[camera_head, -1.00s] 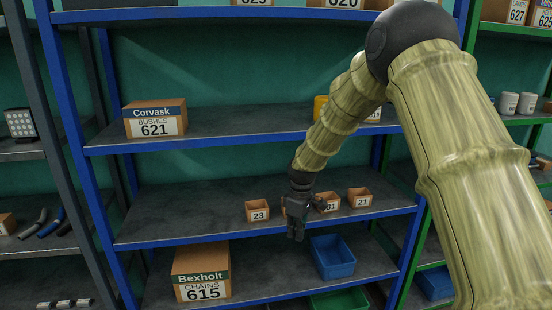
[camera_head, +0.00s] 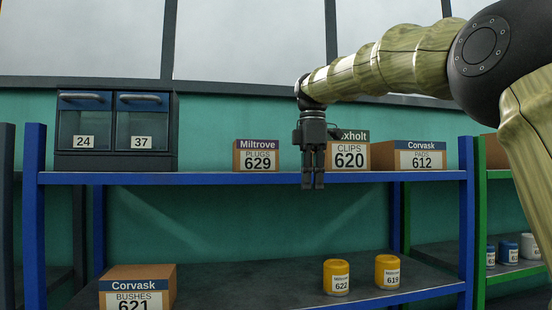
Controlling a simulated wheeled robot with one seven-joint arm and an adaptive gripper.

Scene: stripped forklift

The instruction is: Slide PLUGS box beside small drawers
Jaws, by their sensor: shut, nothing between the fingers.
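The PLUGS box (camera_head: 257,156), brown with a purple Miltrove band and the number 629, stands upright on the top blue shelf. A clear gap lies between the drawers and the PLUGS box. My gripper (camera_head: 313,183) points down, shut and empty, to the right of the PLUGS box. It is in front of the CLIPS box and hides part of its left side.
The CLIPS box (camera_head: 350,156) and another Corvask box (camera_head: 409,156) stand to the right on the top shelf (camera_head: 215,178). Below are a BUSHES box (camera_head: 137,288) and two yellow jars, 622 (camera_head: 336,277) and 619 (camera_head: 387,272). Bare shelf shows between drawers and PLUGS.

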